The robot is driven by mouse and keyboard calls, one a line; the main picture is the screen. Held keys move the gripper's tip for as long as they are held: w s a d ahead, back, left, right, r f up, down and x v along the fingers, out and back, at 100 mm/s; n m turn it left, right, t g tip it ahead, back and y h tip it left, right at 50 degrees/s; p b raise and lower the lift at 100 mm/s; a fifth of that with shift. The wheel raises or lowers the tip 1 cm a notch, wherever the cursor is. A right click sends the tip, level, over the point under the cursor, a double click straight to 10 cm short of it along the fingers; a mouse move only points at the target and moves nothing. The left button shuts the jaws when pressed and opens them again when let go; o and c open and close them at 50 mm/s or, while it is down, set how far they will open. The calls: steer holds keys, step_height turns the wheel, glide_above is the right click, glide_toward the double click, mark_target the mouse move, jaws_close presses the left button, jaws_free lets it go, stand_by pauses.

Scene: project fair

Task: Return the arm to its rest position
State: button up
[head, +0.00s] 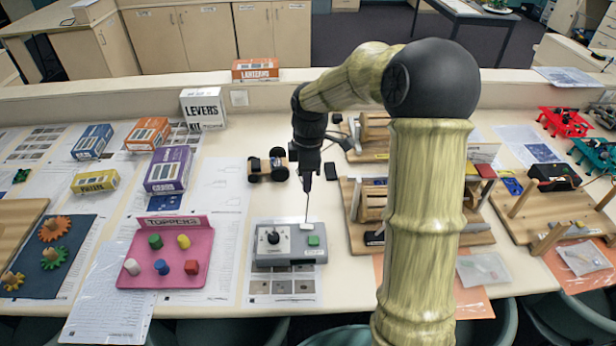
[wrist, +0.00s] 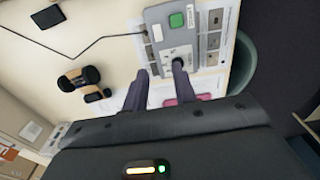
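My arm reaches over the table, and my gripper (head: 307,188) points down above the area behind a grey control box (head: 290,246). The box has a black joystick knob, a green button and a thin dark cable, and it lies on a printed sheet. In the wrist view my two dark fingers (wrist: 160,72) stand apart with nothing visible between them. The box (wrist: 168,38) shows beyond the fingertips there, with the knob close to the right finger in the picture. I cannot tell any contact from these frames, though the head view shows the gripper higher than the box.
A small wheeled cart (head: 268,165) and a black phone-like block (head: 330,171) lie near my gripper. A pink peg board (head: 165,252) stands left, wooden rigs (head: 470,238) right. A low ledge (head: 130,96) runs along the back.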

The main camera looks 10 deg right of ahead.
steer(key=shift+d, duration=0.2)
steer(key=s+f+m+t, duration=0.1)
steer(key=s+m+t, duration=0.1)
steer(key=s+m, duration=1.3)
steer(key=s, duration=0.3)
steer(key=shift+d+f+m+t, duration=0.15)
steer(key=shift+f+m+t, duration=0.15)
steer(key=shift+m, duration=0.1)
stand_by(1.3)
steer(key=shift+o, duration=1)
